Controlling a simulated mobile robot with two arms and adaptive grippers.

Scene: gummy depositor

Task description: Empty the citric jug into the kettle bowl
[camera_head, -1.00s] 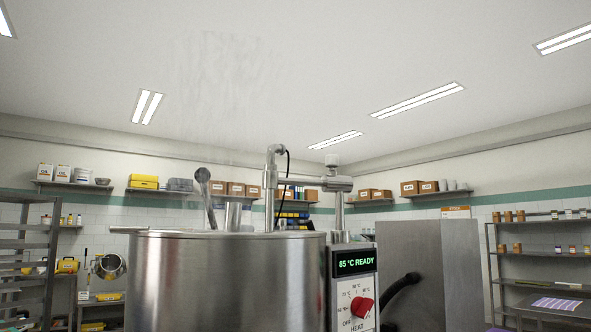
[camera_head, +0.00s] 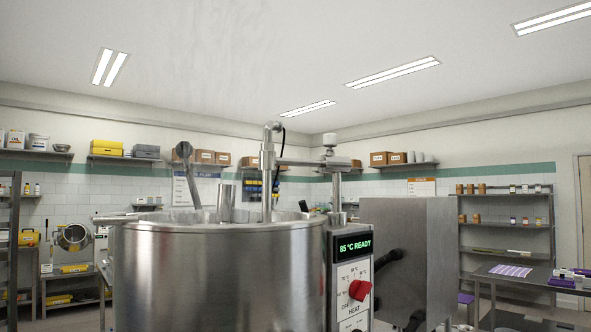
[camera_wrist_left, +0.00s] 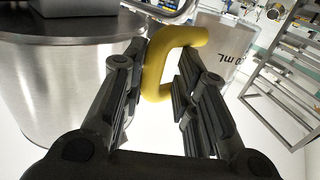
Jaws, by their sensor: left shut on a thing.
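The steel kettle bowl (camera_head: 220,275) fills the lower middle of the head view, its rim seen nearly edge-on and its contents hidden. In the left wrist view a large steel vessel wall (camera_wrist_left: 35,85) stands at the left. My left gripper (camera_wrist_left: 158,78) is shut on the yellow handle (camera_wrist_left: 186,38) of the jug. The jug's pale body (camera_wrist_left: 222,52) has dark "mL" lettering and is beside the steel vessel. Its contents are hidden. The jug is not clearly seen in the head view. My right gripper is in neither view.
A control box (camera_head: 354,250) reading "85 °C READY" with a red knob adjoins the kettle's right side. A stirrer post (camera_head: 267,175) and a ladle-like handle (camera_head: 186,165) rise above the rim. A rack (camera_wrist_left: 290,75) stands at the right in the wrist view.

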